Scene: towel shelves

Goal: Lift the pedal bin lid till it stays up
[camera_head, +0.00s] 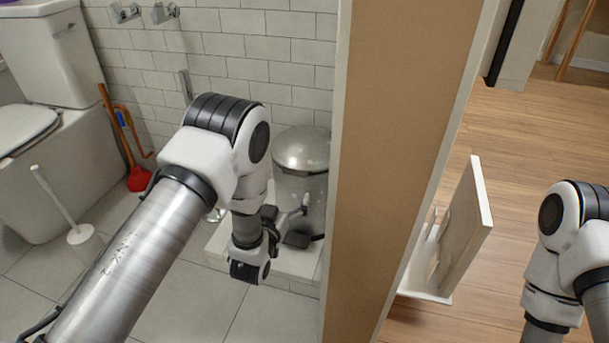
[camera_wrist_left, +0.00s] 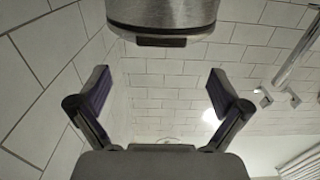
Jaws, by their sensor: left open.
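The pedal bin (camera_head: 301,190) is a metal cylinder with a domed lid (camera_head: 302,148), which looks shut. It stands on a low white ledge beside the tall brown panel. My left gripper (camera_head: 303,222) is low in front of the bin, partly hidden by its own arm. In the left wrist view the gripper (camera_wrist_left: 160,92) is open and empty, its fingers spread apart. The curved metal bin edge (camera_wrist_left: 165,14) with a small dark tab (camera_wrist_left: 162,40) shows above and between the fingertips; I see no contact. My right arm shows at the right edge, its gripper out of frame.
The brown panel (camera_head: 395,150) rises close to the right of the bin. A tiled wall (camera_head: 250,60) is behind it. A toilet (camera_head: 60,150), a red plunger (camera_head: 138,178) and a white brush (camera_head: 79,233) stand at the left. A white stand (camera_head: 465,235) is on the wooden floor.

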